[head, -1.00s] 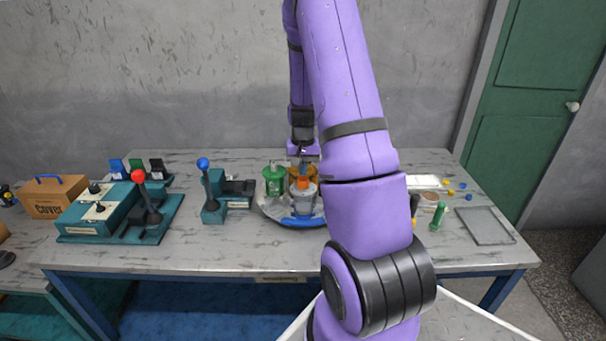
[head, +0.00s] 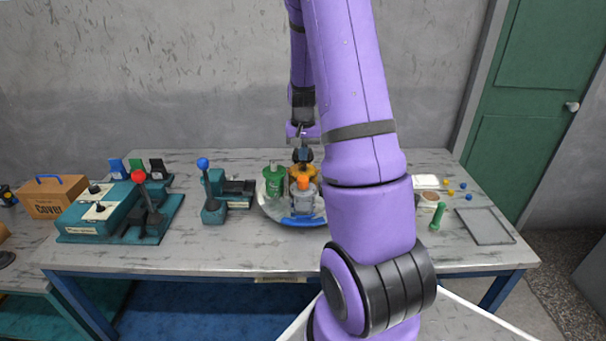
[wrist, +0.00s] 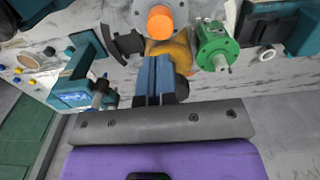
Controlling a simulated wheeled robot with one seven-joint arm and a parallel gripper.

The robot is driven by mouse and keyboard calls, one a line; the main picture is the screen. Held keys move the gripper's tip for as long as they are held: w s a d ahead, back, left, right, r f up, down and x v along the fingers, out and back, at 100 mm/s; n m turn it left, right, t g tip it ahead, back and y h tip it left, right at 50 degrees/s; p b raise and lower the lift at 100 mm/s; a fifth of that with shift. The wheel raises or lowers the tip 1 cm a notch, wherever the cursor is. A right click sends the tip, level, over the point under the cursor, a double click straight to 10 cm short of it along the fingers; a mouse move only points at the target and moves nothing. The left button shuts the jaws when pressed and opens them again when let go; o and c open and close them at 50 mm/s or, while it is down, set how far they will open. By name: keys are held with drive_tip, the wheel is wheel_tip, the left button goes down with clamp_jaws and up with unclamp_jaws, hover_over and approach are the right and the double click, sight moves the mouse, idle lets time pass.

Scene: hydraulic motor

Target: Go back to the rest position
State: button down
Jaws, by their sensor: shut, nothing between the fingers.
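My gripper (head: 301,153) hangs above the back of the round turntable (head: 318,220) in the head view, pointing down. In the wrist view my gripper's fingers (wrist: 155,98) are together with nothing between them. They reach over a yellow-orange part (wrist: 180,50), and I cannot tell whether they touch it. On the turntable stand a green part (head: 274,180), the yellow-orange part, partly hidden in the head view, and a grey part with an orange top (head: 303,197). The green part also shows in the wrist view (wrist: 215,45).
A blue-knob lever (head: 212,190), a red-knob lever box (head: 110,212) and a cardboard box (head: 53,196) stand to the left. A green bolt-like piece (head: 436,217) and a flat grey tray (head: 485,226) lie to the right. The table's front strip is clear.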

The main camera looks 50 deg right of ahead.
idle(0.4)
drive_tip(key=s+a+r+n+t, duration=0.3)
drive_tip(key=a+r+n, duration=0.2)
drive_tip(key=a+r, duration=1.3)
drive_tip(key=s+a+r+n+t, duration=0.1)
drive_tip(key=s+a+r+n, duration=0.1)
drive_tip(key=s+a, duration=0.4)
drive_tip(key=s+a+r+n+t, duration=0.1)
drive_tip(key=s+a+r+n, duration=0.2)
drive_tip(key=s+a+r, duration=0.2)
drive_tip(key=shift+s+a, duration=0.95)
drive_tip(key=shift+s, duration=1.4)
